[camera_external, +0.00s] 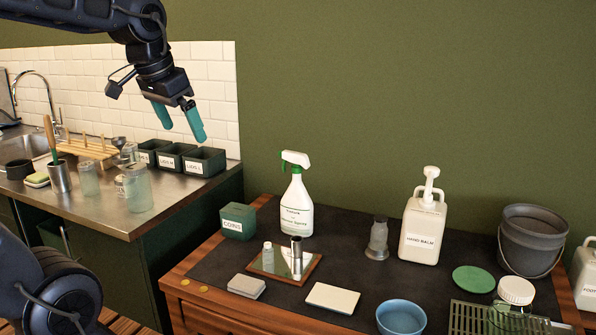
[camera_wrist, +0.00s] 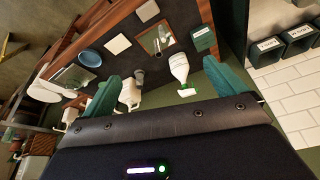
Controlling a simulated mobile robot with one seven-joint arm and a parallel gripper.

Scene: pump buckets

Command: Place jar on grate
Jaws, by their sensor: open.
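My gripper (camera_external: 183,134) is open and empty, high in the air above the left counter. Its two teal fingers also show spread apart in the wrist view (camera_wrist: 160,72). A green slatted grate (camera_external: 468,318) lies at the table's front right, partly cut off by the picture edge. A jar with a white lid (camera_external: 515,291) overlaps the grate in the external view; I cannot tell whether it stands on it or beside it. Two clear glass jars, a larger one (camera_external: 137,190) and a smaller one (camera_external: 88,179), stand on the metal counter at left, below my gripper.
A spray bottle (camera_external: 297,208), a hand balm pump bottle (camera_external: 423,226), a grey bucket (camera_external: 531,240) and a blue bowl (camera_external: 401,318) stand on the table. Labelled dark bins (camera_external: 204,163) line the counter's back. Open air surrounds my gripper.

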